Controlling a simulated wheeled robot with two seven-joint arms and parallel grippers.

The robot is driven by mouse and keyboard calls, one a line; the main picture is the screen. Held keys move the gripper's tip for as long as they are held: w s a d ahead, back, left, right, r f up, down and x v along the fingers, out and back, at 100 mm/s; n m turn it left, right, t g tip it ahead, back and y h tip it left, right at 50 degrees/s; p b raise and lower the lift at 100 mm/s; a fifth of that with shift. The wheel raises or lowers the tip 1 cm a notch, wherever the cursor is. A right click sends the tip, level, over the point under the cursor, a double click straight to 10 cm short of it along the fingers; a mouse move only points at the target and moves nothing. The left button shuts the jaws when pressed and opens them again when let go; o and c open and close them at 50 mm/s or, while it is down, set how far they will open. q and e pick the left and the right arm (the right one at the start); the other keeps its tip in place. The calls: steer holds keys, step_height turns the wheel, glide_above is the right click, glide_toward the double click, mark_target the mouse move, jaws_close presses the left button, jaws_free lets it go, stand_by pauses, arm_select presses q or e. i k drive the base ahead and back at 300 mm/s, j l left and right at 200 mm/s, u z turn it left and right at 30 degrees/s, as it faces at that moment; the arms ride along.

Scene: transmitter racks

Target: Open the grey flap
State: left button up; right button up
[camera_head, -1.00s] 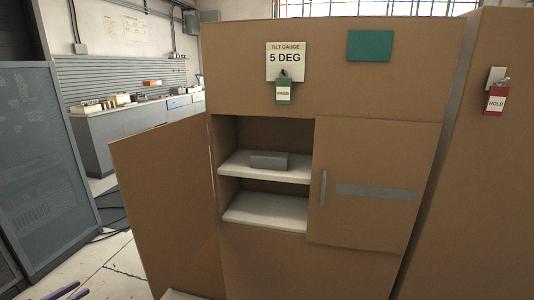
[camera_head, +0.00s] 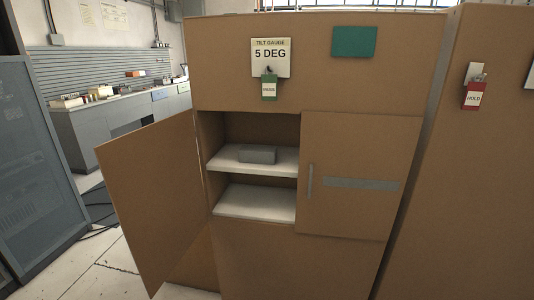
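A brown cabinet (camera_head: 305,62) fills the middle of the view. Its right door (camera_head: 355,215) is shut, with a vertical grey handle (camera_head: 310,182) near its left edge and a horizontal grey strip (camera_head: 360,184) across it. I cannot tell whether this strip is the grey flap; no other clear grey flap shows. The left door (camera_head: 155,205) is swung open to the left. It bares two pale shelves (camera_head: 255,203), with a small grey block (camera_head: 257,155) on the upper one. Neither of my grippers is in view.
A sign reading 5 DEG (camera_head: 271,50) with a green tag (camera_head: 269,88) and a green plate (camera_head: 354,42) are on the cabinet's upper front. A red HOLD tag (camera_head: 474,96) hangs on the neighbouring brown cabinet (camera_head: 480,190). A blue-grey rack (camera_head: 40,180) stands at left.

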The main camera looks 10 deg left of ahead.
mark_target(354, 169)
steer(key=j+z, duration=0.1)
steer(key=j, duration=0.65)
steer(key=j+z, duration=0.15)
steer(key=j, duration=0.6)
steer(key=j+z, duration=0.1)
steer(key=j, duration=0.6)
steer(key=k+j+z, duration=0.1)
steer(key=j, duration=0.65)
steer(key=k, duration=0.05)
